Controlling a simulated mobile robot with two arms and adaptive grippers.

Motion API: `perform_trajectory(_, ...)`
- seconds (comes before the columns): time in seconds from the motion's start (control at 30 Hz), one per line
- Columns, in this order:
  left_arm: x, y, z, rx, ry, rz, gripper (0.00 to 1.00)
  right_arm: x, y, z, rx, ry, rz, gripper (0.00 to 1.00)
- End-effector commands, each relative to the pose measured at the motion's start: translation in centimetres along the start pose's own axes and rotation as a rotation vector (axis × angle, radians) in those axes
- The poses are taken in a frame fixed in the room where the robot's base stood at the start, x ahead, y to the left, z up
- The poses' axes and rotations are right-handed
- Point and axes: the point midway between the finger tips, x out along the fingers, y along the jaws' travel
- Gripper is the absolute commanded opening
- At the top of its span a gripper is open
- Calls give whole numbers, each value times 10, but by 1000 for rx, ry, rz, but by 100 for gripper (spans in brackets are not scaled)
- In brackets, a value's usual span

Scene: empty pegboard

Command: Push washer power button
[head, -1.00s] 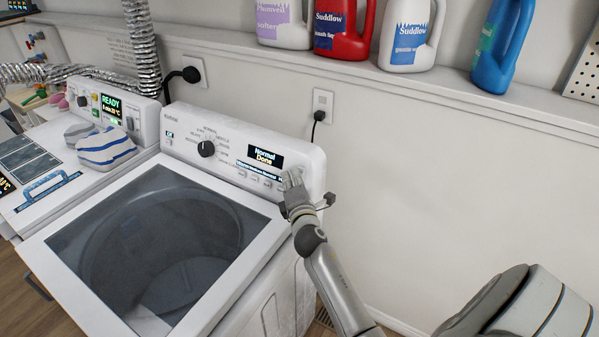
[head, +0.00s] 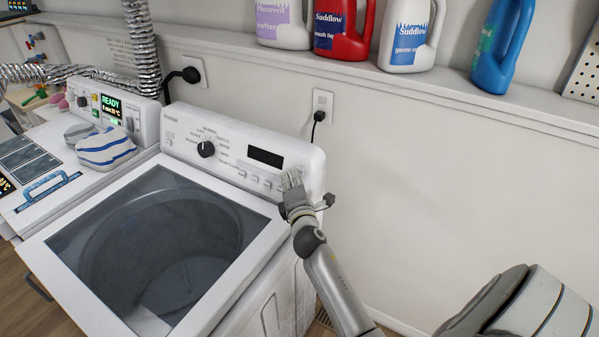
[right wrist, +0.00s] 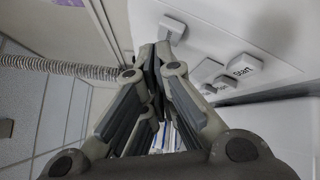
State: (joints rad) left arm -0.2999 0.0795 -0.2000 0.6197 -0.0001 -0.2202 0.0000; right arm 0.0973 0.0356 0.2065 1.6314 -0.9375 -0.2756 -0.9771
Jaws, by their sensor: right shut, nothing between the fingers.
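The white washer (head: 225,118) has a dark glass lid (head: 160,240) and a control panel with a round black knob (head: 206,149). Its display (head: 265,157) is dark. My right gripper (head: 293,182) is at the right end of the panel and covers part of it. In the right wrist view, the closed fingertips (right wrist: 160,52) are empty and lie at a pale button (right wrist: 172,27), touching or very close to it. Its label is not readable. The Start button (right wrist: 243,66) is to the right of the fingertips. My left gripper is not in view.
A second machine with a lit READY display (head: 111,107) stands to the left, with a striped cloth (head: 105,149) on it. Detergent bottles, including a red one (head: 338,40), stand on the shelf (head: 450,85) above.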

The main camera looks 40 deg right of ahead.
Motion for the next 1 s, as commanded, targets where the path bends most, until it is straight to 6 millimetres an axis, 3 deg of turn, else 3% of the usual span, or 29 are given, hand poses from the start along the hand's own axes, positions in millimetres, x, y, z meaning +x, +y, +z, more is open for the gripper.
perform_trajectory(0.6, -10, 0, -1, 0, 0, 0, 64, -39, 29, -29, 2, 1, 0, 0)
perform_trajectory(1.0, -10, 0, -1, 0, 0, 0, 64, -41, 30, -30, 1, 1, 0, 0)
